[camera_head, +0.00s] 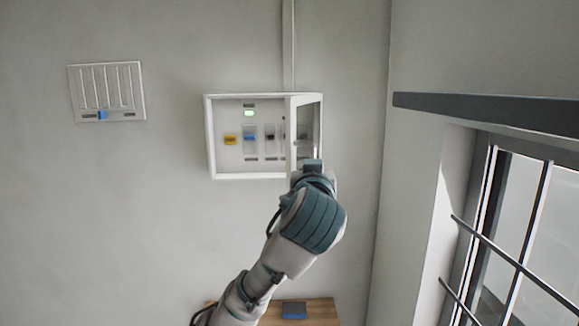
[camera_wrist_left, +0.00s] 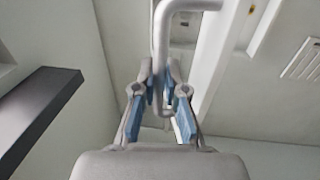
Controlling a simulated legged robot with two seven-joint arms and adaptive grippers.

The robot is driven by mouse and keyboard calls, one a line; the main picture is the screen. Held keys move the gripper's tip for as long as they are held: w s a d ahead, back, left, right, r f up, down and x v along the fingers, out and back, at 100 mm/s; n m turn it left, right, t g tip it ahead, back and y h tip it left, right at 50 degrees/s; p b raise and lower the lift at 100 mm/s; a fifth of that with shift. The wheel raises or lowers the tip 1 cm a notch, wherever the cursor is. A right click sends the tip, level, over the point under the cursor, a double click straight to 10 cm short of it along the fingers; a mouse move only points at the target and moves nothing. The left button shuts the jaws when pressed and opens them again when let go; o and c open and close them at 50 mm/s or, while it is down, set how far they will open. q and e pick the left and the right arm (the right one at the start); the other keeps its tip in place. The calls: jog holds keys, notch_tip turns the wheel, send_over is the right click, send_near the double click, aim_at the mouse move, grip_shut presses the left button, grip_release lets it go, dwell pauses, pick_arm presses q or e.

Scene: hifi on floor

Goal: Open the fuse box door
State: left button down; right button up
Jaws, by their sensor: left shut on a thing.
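The white fuse box (camera_head: 208,140) hangs on the wall in the head view. Its door (camera_head: 292,130), a white frame with a glass pane, stands swung out at the right side. The box's inside shows to the left of it. My left gripper (camera_head: 312,168) is at the lower part of the door, mostly hidden by my own wrist. In the left wrist view, my left gripper (camera_wrist_left: 158,88) is shut on a grey curved handle (camera_wrist_left: 163,35), which runs between its fingers. My right gripper is in neither view.
Inside the box are a green-lit display (camera_head: 249,113), a yellow switch (camera_head: 230,140) and a blue switch (camera_head: 249,138). A slotted panel (camera_head: 107,92) is on the wall at left. A barred window (camera_head: 530,215) is at right. A wooden surface (camera_head: 322,312) lies below.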

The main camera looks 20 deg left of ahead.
pick_arm(q)
jog(key=w+d+n+g+y+p, duration=0.4)
jog(key=w+d+n+y, duration=0.1)
jog(key=d, duration=0.8)
jog(key=w+y, duration=0.1)
jog(key=w, duration=0.1)
jog(key=shift+w+d+f+g+y, duration=0.15)
jog(key=shift+w+f+g+y, duration=0.15)
jog(key=shift+w+f, duration=0.1)
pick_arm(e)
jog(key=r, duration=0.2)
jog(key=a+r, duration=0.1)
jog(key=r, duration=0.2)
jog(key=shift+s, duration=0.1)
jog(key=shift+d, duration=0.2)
